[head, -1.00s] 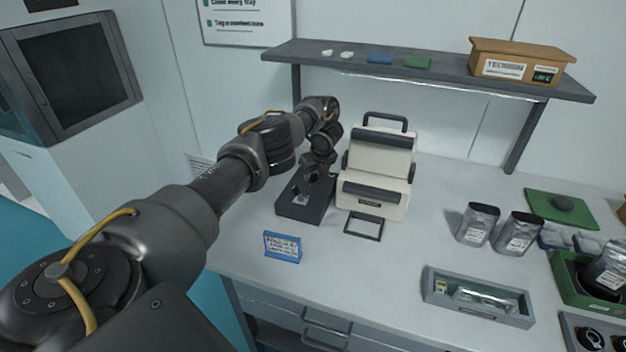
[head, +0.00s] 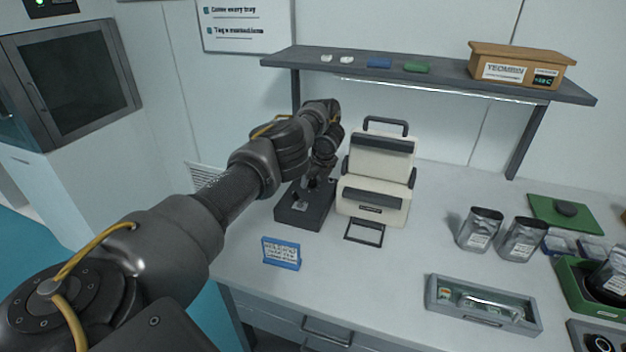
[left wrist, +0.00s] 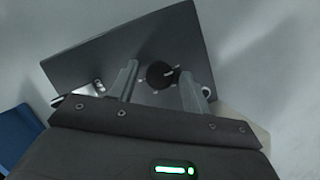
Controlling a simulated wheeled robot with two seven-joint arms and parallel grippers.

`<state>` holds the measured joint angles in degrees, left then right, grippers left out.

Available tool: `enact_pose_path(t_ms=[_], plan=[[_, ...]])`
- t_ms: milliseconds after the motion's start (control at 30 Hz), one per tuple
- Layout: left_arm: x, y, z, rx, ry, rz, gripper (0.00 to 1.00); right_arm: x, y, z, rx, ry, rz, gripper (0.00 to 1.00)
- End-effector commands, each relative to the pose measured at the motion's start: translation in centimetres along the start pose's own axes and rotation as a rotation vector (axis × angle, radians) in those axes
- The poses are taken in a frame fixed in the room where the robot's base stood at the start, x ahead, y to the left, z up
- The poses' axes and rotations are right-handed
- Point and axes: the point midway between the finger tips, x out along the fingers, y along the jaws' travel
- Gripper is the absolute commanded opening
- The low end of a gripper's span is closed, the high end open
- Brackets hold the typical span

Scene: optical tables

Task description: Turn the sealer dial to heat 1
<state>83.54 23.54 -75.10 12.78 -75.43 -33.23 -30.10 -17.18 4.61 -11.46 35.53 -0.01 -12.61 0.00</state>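The dark control box (head: 292,216) stands on the bench beside the cream sealer (head: 372,205). Its round black dial (left wrist: 160,74) has a pale pointer line and shows in the left wrist view, with small light marks near it. My left gripper (head: 312,183) is over the box, pointing down. In the left wrist view the left gripper (left wrist: 158,82) is open, with one finger on each side of the dial and gaps between. I cannot tell how far the fingertips stand above the box face. The arm hides the dial in the head view. My right gripper is not in view.
A blue sign (head: 281,253) stands in front of the box. A black frame (head: 365,231) lies before the sealer. Silver pouches (head: 480,229) and a grey tray (head: 482,305) are to the right. A shelf (head: 440,80) runs above the bench.

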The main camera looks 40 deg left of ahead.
Motion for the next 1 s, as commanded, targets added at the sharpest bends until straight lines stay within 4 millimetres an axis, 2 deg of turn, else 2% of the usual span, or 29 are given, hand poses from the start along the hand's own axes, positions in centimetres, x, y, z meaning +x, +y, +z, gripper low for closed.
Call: enact_pose_path(t_ms=[333, 567, 600, 700, 833, 1000], plan=[[-0.2, 0.0, 0.0, 0.002, 0.001, -0.001, 0.52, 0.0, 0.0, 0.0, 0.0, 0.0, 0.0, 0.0], [-2.9, -0.1, 0.1, 0.005, -0.001, -0.003, 0.52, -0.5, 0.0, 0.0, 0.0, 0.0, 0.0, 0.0], [-4.5, -0.1, 0.3, 0.005, -0.001, -0.004, 0.52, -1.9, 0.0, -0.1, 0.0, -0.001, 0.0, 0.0], [-6.2, 0.0, 0.3, 0.004, -0.001, -0.001, 0.52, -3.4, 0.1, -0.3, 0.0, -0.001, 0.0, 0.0], [-7.0, 0.0, 0.2, 0.002, -0.001, 0.001, 0.52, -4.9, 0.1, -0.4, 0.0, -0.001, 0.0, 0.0], [-7.5, 0.0, 0.1, 0.001, 0.0, 0.001, 0.52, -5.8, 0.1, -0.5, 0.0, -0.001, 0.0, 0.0]])
